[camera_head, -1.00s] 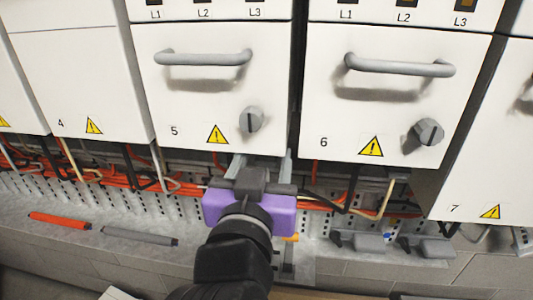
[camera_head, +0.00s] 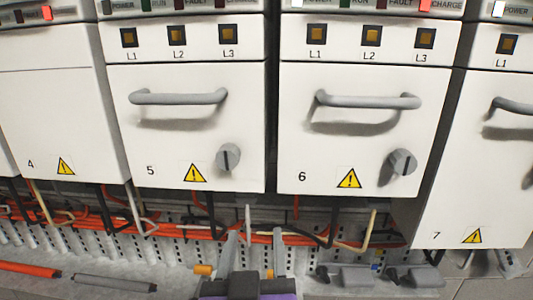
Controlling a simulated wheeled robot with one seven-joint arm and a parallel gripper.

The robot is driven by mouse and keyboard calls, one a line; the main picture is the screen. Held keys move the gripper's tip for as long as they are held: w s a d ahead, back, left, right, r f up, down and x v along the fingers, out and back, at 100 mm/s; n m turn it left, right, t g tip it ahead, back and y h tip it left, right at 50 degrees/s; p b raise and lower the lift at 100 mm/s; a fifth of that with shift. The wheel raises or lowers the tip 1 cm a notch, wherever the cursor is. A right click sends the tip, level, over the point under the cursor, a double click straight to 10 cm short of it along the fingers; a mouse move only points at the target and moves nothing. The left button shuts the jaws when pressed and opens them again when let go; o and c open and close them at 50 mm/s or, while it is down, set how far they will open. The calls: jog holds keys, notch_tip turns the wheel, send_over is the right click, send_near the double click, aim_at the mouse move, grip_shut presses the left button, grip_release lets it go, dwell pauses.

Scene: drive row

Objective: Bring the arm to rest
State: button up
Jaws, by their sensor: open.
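My gripper (camera_head: 252,252) is at the bottom middle of the view, its purple and black body cut off by the lower edge. Its two grey fingers point up and stand apart with nothing visible between them. It is below drive 5 (camera_head: 185,125) and drive 6 (camera_head: 365,135), in front of the perforated strip with orange wiring. Most of my arm is out of view.
Drive 4 (camera_head: 60,115) and drive 7 (camera_head: 475,160) flank these. Handles and grey knobs stick out from drives 5 and 6. A red bar (camera_head: 28,269) and a grey bar (camera_head: 112,283) lie on the ledge at left. Grey clamp-like parts (camera_head: 345,275) lie at right.

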jog(key=s+d+f+n+g+y, duration=0.1)
jog(key=s+d+f+n, duration=0.1)
jog(key=s+d+f, duration=0.7)
jog(key=s+d+f+n+g+y, duration=0.1)
jog(key=s+d+f, duration=0.3)
jog(key=f, duration=0.8)
jog(key=s+d+m+h, duration=0.1)
jog(key=s+d+m, duration=0.1)
jog(key=s+d, duration=0.3)
jog(key=s+d+m+g+h, duration=0.1)
jog(key=s+d, duration=0.4)
jog(key=s, duration=0.9)
jog(key=shift+d+f+m, duration=0.15)
jog(key=shift+f+m, duration=0.2)
jog(key=shift+m, duration=0.35)
